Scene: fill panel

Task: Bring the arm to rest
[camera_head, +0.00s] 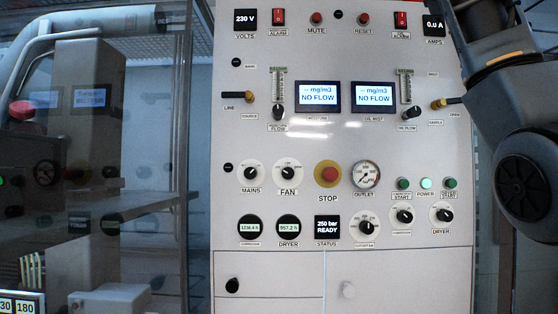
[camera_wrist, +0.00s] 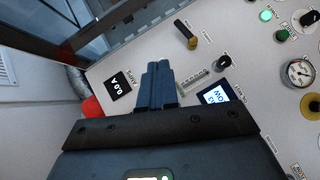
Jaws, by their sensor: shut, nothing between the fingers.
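My gripper (camera_wrist: 158,72) shows in the wrist view, with its two fingers pressed together and nothing between them. It points toward the upper right part of the white control panel (camera_wrist: 130,65), near the amps display (camera_wrist: 119,87) and a black and brass lever (camera_wrist: 186,34). I cannot tell whether the fingers touch the panel. In the head view my dark arm fills the right side, in front of the panel's right edge. My gripper is not visible there. The panel (camera_head: 330,150) stands upright in the middle of the head view.
A red emergency stop (camera_head: 328,174) on a yellow base sits mid-panel. Two screens (camera_head: 318,96) and (camera_head: 373,96) read NO FLOW. The status display (camera_head: 327,227) reads 250 bar READY. Cabinet doors (camera_head: 268,280) are below. Glass-fronted equipment (camera_head: 90,150) stands at the left.

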